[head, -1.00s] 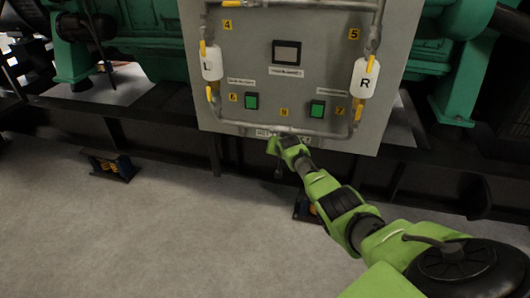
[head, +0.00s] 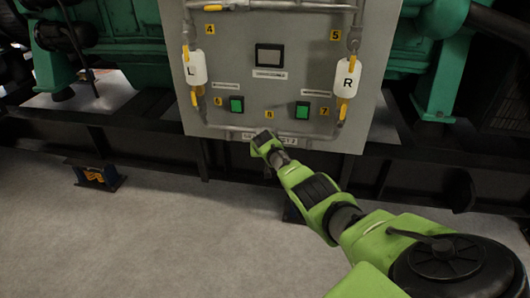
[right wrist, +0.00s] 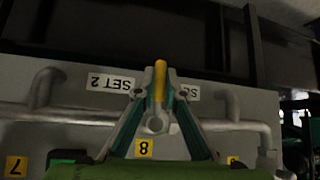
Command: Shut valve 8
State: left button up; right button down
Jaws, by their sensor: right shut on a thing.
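Valve 8 sits on the bottom pipe of the grey panel, beside the yellow "8" tag (right wrist: 144,148), which also shows in the head view (head: 268,114). In the right wrist view, upside down, its yellow handle (right wrist: 160,78) stands across the pipe (right wrist: 85,112). My right gripper (right wrist: 160,75) is shut on this handle, one finger on each side. In the head view my right gripper (head: 262,140) is at the panel's lower edge and hides the valve. My left gripper is not in view.
The grey panel (head: 225,65) carries other yellow-handled valves, white L (head: 196,68) and R (head: 347,78) tanks, a small screen (head: 269,56) and two green buttons. Green gensets stand behind. A dark rail (head: 130,138) runs below the panel. The grey floor in front is clear.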

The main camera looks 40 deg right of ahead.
jog(key=c, duration=2.1)
grip_release()
jog(key=shift+d, duration=0.1)
jog(key=v, duration=1.2)
